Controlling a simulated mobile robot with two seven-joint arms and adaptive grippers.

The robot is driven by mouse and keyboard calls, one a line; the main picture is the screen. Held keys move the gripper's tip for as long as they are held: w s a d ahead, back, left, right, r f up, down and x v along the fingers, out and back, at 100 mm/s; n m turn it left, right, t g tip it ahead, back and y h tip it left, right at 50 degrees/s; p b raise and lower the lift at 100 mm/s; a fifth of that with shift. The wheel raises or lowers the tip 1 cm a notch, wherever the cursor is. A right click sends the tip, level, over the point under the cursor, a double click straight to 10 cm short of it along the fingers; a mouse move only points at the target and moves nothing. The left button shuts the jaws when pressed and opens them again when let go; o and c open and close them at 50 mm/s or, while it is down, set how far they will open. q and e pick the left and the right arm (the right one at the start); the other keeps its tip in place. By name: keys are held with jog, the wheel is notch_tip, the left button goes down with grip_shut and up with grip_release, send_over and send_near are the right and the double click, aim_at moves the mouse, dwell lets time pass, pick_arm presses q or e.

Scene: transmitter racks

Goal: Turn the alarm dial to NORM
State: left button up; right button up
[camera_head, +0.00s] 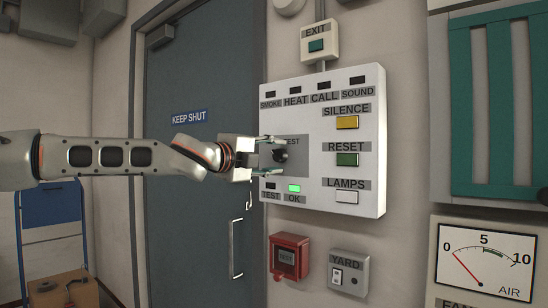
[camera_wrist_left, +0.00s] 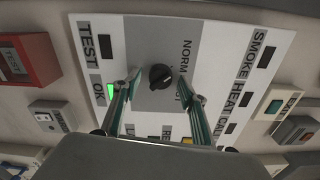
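The alarm dial (camera_head: 280,155) is a round black knob on a grey plate of the white alarm panel (camera_head: 370,90). It also shows in the left wrist view (camera_wrist_left: 160,77), with the word NORM beside it and a second label partly hidden by a finger. In the head view the end of TEST shows up and right of the knob. A faint light mark is on the knob; where it points I cannot tell for sure. My left gripper (camera_head: 279,157) is open, one finger above and one below the dial, apparently not touching it. My right gripper is not in view.
The OK lamp (camera_head: 294,188) is lit green. Yellow SILENCE (camera_head: 347,122), green RESET (camera_head: 347,159) and white LAMPS (camera_head: 347,197) buttons are right of the dial. A red box (camera_head: 289,257) and a YARD switch (camera_head: 349,273) are below. A grey door (camera_head: 200,75) is left.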

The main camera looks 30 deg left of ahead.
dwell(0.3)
pick_arm(q)
jog(key=s+a, duration=0.1)
jog(key=s, duration=1.1)
dwell(0.7)
